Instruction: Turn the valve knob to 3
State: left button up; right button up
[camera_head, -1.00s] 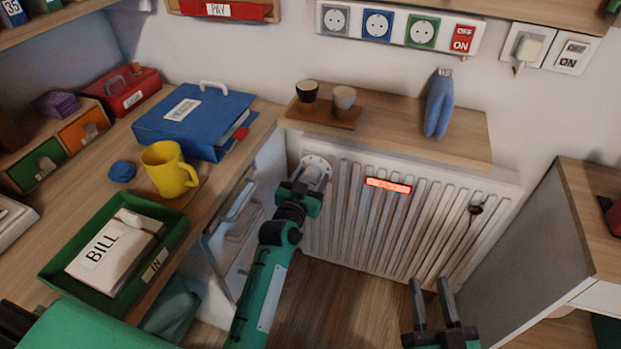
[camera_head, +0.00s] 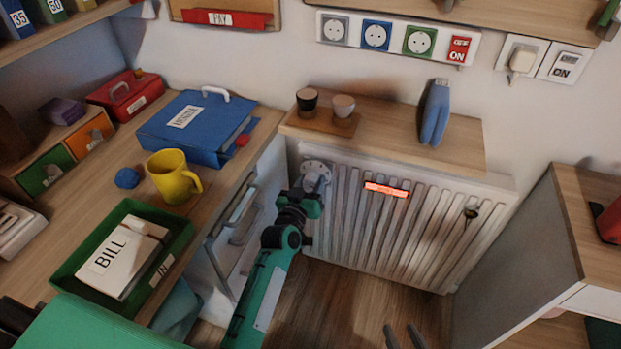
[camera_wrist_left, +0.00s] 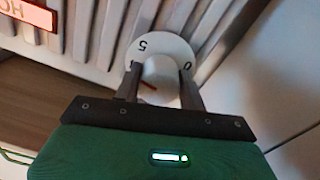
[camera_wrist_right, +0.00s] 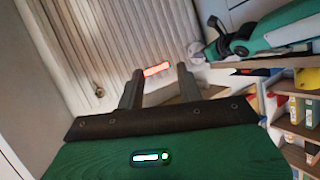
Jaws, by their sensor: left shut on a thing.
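The white valve knob (camera_wrist_left: 160,69) sits on a round white dial plate (camera_wrist_left: 165,44) at the radiator's upper left corner. The dial shows a 5 and a 0; another figure is partly hidden by a finger. A red mark shows on the knob's lower left. In the head view the dial (camera_head: 317,168) is partly covered by my left gripper (camera_head: 314,190). My left gripper (camera_wrist_left: 159,82) is shut on the knob, one finger on each side. My right gripper (camera_wrist_right: 158,84) is open and empty; its fingertips (camera_head: 403,332) show at the bottom of the head view.
The ribbed white radiator (camera_head: 345,225) carries a glowing red label (camera_head: 386,190). The desk (camera_head: 215,205) is on the left. Open floor (camera_head: 335,305) lies before the radiator.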

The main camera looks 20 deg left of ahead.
pick_arm(q)
jog(key=n+p, duration=0.2)
jog(key=n, duration=0.3)
jog(key=shift+r+p, duration=0.1)
jog(key=shift+p, duration=0.2)
jog(key=n, duration=0.3)
jog(key=shift+p, duration=0.4)
jog(key=n, duration=0.3)
jog(key=shift+n+y, duration=0.3)
jog(key=shift+n, duration=2)
pick_arm(e)
jog(key=s+d+g+h, duration=0.3)
jog(key=d+g, duration=0.3)
jog(key=d, duration=0.2)
jog(key=shift+s+d+h, duration=0.15)
jog(key=shift+d+h, duration=0.05)
jog(key=shift+h, duration=0.3)
pick_arm(q)
jog(key=o, duration=1)
jog(key=shift+c, duration=0.2)
jog(key=shift+p, duration=0.3)
